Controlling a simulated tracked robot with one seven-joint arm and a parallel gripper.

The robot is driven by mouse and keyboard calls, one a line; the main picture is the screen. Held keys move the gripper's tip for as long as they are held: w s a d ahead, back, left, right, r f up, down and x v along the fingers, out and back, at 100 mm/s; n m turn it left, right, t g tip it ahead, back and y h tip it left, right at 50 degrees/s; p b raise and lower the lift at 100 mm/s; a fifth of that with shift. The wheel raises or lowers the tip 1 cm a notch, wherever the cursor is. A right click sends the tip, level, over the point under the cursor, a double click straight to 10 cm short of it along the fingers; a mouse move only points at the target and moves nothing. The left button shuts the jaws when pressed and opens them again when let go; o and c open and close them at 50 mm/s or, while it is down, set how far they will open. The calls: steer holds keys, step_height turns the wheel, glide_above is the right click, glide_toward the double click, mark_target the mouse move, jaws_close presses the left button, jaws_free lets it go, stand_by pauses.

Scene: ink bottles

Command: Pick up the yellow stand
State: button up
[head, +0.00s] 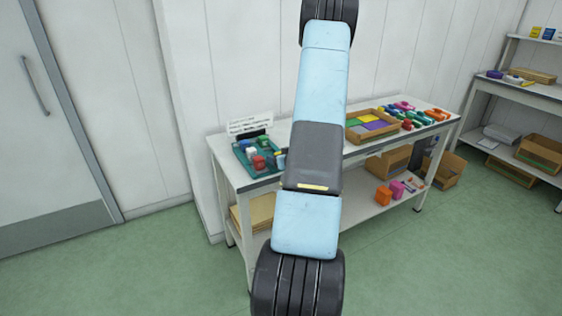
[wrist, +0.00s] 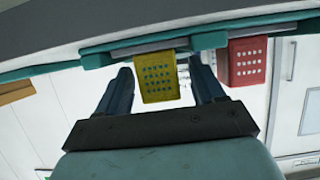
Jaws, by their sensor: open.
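In the head view my own arm covers the middle of the scene, and I cannot make out the stand or the gripper clearly.
A red dotted block (wrist: 246,62) is close to the right finger, by a teal edge (wrist: 65,66). In the head view, a teal tray (head: 243,156) with small bottles is on the white table's left end. A cardboard tray (head: 355,135) and colourful items are to the right.

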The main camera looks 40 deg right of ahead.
steer(key=shift+c, duration=0.5)
steer(key=c, duration=1)
